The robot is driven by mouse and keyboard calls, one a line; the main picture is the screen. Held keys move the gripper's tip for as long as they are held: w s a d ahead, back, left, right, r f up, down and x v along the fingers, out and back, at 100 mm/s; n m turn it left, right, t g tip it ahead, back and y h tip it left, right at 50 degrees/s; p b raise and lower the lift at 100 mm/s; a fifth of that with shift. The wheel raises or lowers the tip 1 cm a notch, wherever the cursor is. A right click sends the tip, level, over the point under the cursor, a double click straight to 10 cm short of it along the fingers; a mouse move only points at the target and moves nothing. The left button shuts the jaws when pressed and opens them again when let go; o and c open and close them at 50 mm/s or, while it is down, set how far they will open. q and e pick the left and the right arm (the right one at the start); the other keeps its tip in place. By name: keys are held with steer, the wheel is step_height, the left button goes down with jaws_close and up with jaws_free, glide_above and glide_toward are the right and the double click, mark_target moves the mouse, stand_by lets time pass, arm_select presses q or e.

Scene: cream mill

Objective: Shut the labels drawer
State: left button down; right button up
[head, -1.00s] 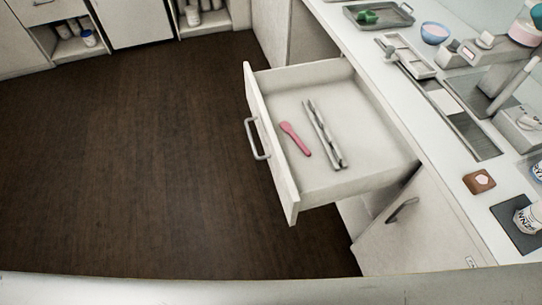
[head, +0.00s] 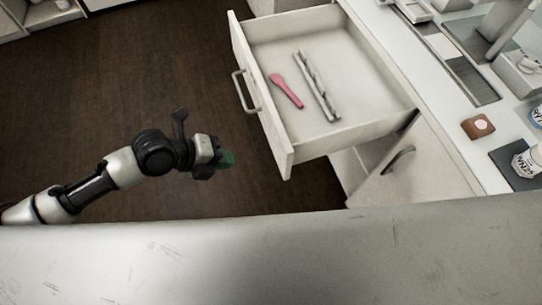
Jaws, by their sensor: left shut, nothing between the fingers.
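The labels drawer (head: 290,152) is pulled far out from the counter, in the upper middle of the head view. Its front panel faces left and carries a grey bar handle (head: 246,92). A pink spatula-like tool (head: 287,91) and a long metal tool (head: 317,86) lie inside it. My left gripper (head: 226,159), with green at its tip, is shut and empty. My right gripper is out of view.
A white counter (head: 444,116) runs along the right with trays, a brown block (head: 478,127) and a white jar (head: 527,160). A cabinet door with a handle (head: 398,158) is below it. Dark floor (head: 130,90) lies open left of the drawer.

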arm_select(q)
steer(key=p, duration=0.2)
glide_toward(280, 159)
step_height(280, 159, down, 3)
steer(key=shift+w+d+f+p, duration=0.2)
steer(key=shift+d, duration=0.55)
steer(key=shift+w+d+f+p, duration=0.15)
steer(key=shift+d+f+p, duration=0.05)
steer(key=shift+d, duration=0.6)
steer(key=shift+w+d+f+p, duration=0.2)
steer(key=shift+d, duration=0.55)
